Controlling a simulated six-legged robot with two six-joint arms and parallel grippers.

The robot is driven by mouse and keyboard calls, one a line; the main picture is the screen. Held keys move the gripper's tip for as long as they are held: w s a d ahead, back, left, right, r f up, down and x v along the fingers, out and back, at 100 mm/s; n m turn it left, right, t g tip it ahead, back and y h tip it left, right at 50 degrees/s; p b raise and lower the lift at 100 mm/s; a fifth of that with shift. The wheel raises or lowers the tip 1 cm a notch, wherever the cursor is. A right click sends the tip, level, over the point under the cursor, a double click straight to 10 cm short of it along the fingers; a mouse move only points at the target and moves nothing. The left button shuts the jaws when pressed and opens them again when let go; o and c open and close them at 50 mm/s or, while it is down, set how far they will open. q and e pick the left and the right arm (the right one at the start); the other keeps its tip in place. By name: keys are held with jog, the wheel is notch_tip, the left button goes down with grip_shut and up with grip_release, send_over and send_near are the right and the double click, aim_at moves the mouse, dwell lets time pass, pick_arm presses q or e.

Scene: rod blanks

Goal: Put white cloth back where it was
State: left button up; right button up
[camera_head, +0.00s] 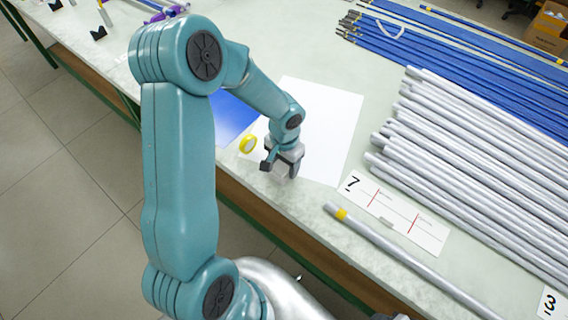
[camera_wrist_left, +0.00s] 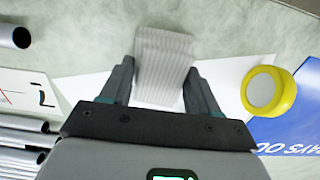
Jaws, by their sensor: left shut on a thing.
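The white cloth (camera_wrist_left: 163,58) shows in the left wrist view as a pale, ribbed, folded piece between the two fingers of my left gripper (camera_wrist_left: 159,78). The gripper is shut on it. In the head view my left gripper (camera_head: 280,169) is low over the front part of the table, at the near edge of a white sheet. There the cloth is mostly hidden by the gripper and hard to tell from the pale surface. I cannot tell whether the cloth touches the table.
A yellow tape roll (camera_head: 248,143) and a blue sheet (camera_head: 230,116) lie left of the gripper. The white sheet (camera_head: 328,118) lies behind it. A card marked 7 (camera_head: 396,214), a single grey rod (camera_head: 408,259) and stacked grey rods (camera_head: 470,165) lie to the right.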

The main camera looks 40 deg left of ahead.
pick_arm(q)
jog(key=shift+f, duration=0.25)
jog(key=shift+s+r, duration=0.15)
jog(key=shift+d, duration=0.1)
jog(key=shift+f, duration=0.25)
jog(key=o, duration=1)
jog(key=shift+r, duration=0.1)
